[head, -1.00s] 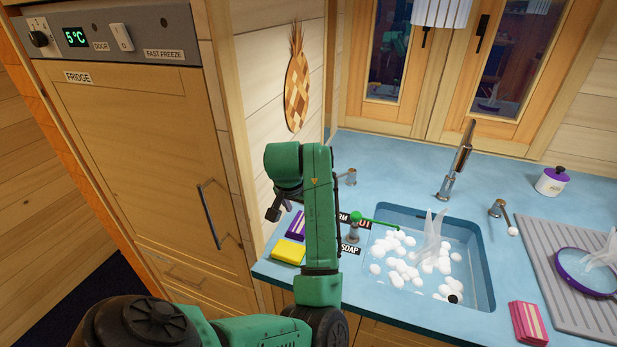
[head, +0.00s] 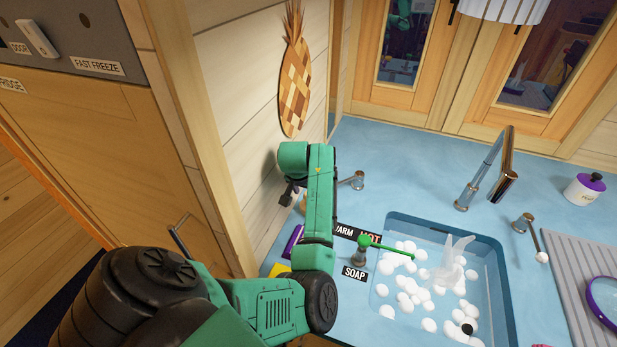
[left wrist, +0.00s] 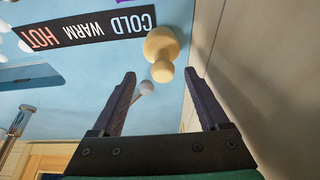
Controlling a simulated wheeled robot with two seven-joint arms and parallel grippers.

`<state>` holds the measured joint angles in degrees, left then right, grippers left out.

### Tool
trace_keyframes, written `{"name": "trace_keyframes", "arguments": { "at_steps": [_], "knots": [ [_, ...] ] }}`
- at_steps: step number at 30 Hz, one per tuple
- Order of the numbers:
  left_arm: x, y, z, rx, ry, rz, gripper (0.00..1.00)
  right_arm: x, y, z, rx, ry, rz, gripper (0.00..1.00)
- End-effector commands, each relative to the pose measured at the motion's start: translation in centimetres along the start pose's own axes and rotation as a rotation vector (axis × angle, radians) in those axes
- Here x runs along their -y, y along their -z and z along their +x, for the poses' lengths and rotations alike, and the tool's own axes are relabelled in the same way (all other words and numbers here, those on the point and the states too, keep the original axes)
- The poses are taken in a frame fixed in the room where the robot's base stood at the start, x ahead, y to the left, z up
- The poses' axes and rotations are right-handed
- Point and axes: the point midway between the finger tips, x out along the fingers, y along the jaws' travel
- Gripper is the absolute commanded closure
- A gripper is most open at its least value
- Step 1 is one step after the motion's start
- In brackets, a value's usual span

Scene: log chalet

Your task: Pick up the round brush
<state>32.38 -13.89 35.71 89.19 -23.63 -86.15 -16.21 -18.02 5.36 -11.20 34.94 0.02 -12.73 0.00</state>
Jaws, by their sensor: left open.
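A round, pale wooden piece with a knob, which looks like the round brush (left wrist: 160,42), stands on the blue counter close to the wall in the left wrist view. In the head view it is mostly hidden behind my left arm. My left gripper (left wrist: 160,76) is open and empty. Its two fingers point toward the brush, with the knob lying between the fingertips in the picture. I cannot tell how far above it they are. In the head view the left gripper (head: 287,193) hangs beside the wooden wall. My right gripper is not in view.
A tap lever (head: 350,182) stands just right of the gripper. A COLD WARM HOT label (left wrist: 85,32) lies beside the brush. A purple block (head: 292,241), a green soap spout (head: 375,243) and a foam-filled sink (head: 497,262) are nearby. The wall (left wrist: 252,60) is close on one side.

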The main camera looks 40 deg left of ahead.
Motion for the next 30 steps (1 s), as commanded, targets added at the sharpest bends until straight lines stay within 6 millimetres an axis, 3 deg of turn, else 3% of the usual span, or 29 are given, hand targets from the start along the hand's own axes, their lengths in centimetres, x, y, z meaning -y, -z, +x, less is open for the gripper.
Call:
{"name": "trace_keyframes", "arguments": {
  "at_steps": [5,9,15,16,21,30],
  "knots": [
    [0.4,-0.2,2.7,0.006,-0.001,0.0,0.22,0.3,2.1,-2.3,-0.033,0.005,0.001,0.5],
    [0.4,-0.2,4.8,0.002,0.0,0.001,0.22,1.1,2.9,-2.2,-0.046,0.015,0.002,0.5],
    [0.3,-0.2,5.1,0.0,0.0,-0.001,0.22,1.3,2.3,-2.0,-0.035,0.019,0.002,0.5],
    [0.3,-0.2,5.1,0.0,0.0,0.0,0.3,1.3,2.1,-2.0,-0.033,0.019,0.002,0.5],
    [0.3,-0.2,5.1,0.0,0.0,0.0,0.89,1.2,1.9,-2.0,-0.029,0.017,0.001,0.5],
    [0.2,0.1,4.9,-0.001,0.0,0.001,0.9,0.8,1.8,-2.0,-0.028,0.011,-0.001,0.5]
  ]
}}
